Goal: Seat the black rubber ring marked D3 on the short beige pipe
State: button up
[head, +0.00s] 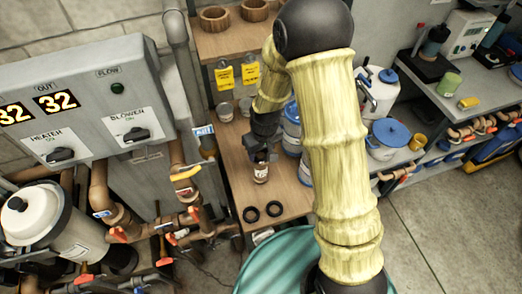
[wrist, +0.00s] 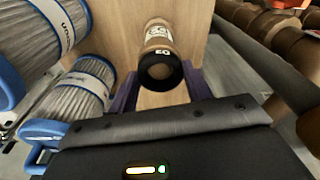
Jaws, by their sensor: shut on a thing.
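The black rubber ring (wrist: 160,83) shows in the wrist view with a white mark on its rim, which looks like D3 upside down. My gripper (head: 261,156) is shut on it, with one purple finger on each side. The short beige pipe (head: 261,174) stands on the wooden bench under my gripper. It also shows in the wrist view (wrist: 157,35), with a white label, directly beyond the ring and lined up with it. I cannot tell whether the ring is around the pipe's end or just above it. The head view hides the ring behind my fingers.
Two other black rings (head: 262,211) lie on the bench's front part. Blue-capped filter cartridges (wrist: 85,88) stand close beside the pipe in the wrist view. Brown pipework (head: 180,215) with orange handles is left of the bench. A teal ribbed lid (head: 275,265) is in front.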

jog(key=shift+f, duration=0.25)
dwell(0.3)
dwell(0.5)
jog(key=o, duration=1.4)
notch_tip(320, 180, up, 8)
jog(key=p, duration=0.5)
jog(key=shift+p, duration=0.35)
dwell(0.7)
